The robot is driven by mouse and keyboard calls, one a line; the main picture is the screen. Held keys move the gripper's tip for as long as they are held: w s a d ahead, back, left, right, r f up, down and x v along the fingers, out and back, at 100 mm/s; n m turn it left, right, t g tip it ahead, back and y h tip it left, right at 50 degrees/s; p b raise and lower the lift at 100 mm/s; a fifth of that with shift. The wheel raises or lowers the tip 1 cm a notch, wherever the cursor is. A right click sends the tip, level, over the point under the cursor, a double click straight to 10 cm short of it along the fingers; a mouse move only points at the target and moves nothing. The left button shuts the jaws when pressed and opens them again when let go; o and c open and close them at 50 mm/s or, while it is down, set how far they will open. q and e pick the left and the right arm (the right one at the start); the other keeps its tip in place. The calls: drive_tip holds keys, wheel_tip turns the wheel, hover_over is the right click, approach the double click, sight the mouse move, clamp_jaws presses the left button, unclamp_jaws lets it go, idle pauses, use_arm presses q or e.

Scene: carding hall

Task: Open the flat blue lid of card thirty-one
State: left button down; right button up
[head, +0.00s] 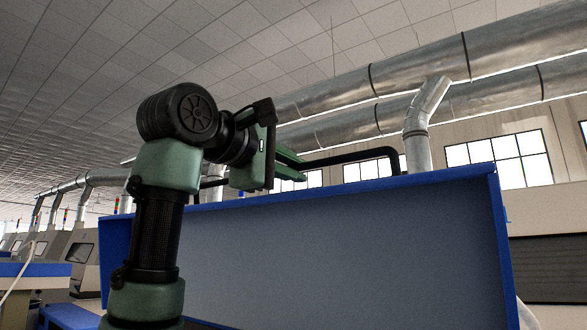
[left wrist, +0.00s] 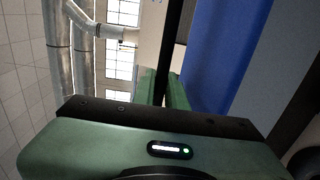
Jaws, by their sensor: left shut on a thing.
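The blue lid (head: 330,250) fills the lower middle of the head view. It appears tilted up steeply, with a grey inner face towards me and blue edges. A black bar handle (head: 365,155) runs along just above its top edge. My left gripper (head: 297,166) is at the handle's left part, beyond the lid's top edge, and is shut on it. In the left wrist view the black handle (left wrist: 172,45) passes between the green fingers (left wrist: 163,90), with the lid's blue surface (left wrist: 225,50) to the right. My right gripper is not in view.
Silver ducts (head: 430,70) run overhead, and a vertical duct (head: 416,140) comes down behind the lid. Other grey machines (head: 85,255) stand at the left, with a blue-topped surface (head: 35,269) nearer. Windows (head: 497,158) are in the back wall.

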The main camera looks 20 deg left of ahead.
use_arm(q)
drive_tip(key=shift+f, duration=0.15)
drive_tip(key=shift+s+f+b, duration=0.1)
drive_tip(key=shift+f+b, duration=0.15)
drive_tip(key=shift+b, duration=0.25)
drive_tip(key=s+a+f+t+b, duration=0.2)
drive_tip(key=s+b, duration=0.3)
drive_tip(key=b, duration=0.2)
drive_tip(key=shift+s+f+h+b, duration=0.15)
drive_tip(key=shift+h+b, duration=0.25)
drive_tip(key=c, duration=1.5)
unclamp_jaws()
drive_tip(key=shift+d, duration=0.1)
